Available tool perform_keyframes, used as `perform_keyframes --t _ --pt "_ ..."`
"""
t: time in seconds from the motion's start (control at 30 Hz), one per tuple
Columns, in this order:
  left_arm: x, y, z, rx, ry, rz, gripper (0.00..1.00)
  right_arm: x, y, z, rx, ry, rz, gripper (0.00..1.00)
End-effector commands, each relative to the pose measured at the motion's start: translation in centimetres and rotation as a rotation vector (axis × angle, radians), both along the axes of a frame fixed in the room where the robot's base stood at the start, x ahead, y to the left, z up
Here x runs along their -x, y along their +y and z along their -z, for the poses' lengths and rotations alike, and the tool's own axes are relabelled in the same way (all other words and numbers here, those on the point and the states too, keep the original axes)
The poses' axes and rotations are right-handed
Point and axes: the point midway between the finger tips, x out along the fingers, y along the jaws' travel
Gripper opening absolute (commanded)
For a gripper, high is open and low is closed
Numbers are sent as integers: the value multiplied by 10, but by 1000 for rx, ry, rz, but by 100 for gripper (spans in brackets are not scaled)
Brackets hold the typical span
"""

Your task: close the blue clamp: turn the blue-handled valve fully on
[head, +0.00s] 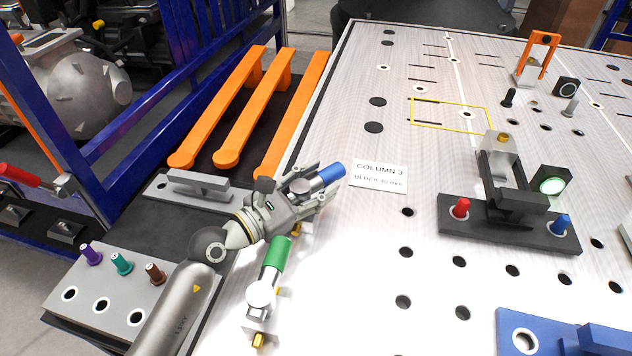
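The blue-handled valve (332,173) is at the table's left edge, its blue handle pointing up and right, toward the column 3 card. My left gripper (312,189) is over the valve, with its fingers around the valve's silver round part. The fingers hide most of the valve body, and whether they press on it cannot be told. A green-handled valve (275,254) stands just below, its handle pointing up the picture. A black clamp fixture (512,200) with a red and a blue fitting is on the right, beside a lit green lamp (552,186). My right gripper is not in view.
A column 3 card (379,176) lies right of the valve. An orange-handled clamp (540,52) with an unlit lamp (567,90) is at the far right. A blue block (570,335) is at lower right. A grey block with colored pins (105,290) is at lower left.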

Motion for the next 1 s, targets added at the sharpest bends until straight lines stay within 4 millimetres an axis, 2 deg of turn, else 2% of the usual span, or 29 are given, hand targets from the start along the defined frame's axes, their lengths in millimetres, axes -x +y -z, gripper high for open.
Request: perform_keyframes --t 0.3,0.43,1.0 --pt "0 0 0 0 0 0 49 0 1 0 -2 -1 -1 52" --pt "5 7 0 -1 0 -1 49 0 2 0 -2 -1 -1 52" --pt "67 82 1 -3 3 0 49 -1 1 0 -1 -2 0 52"
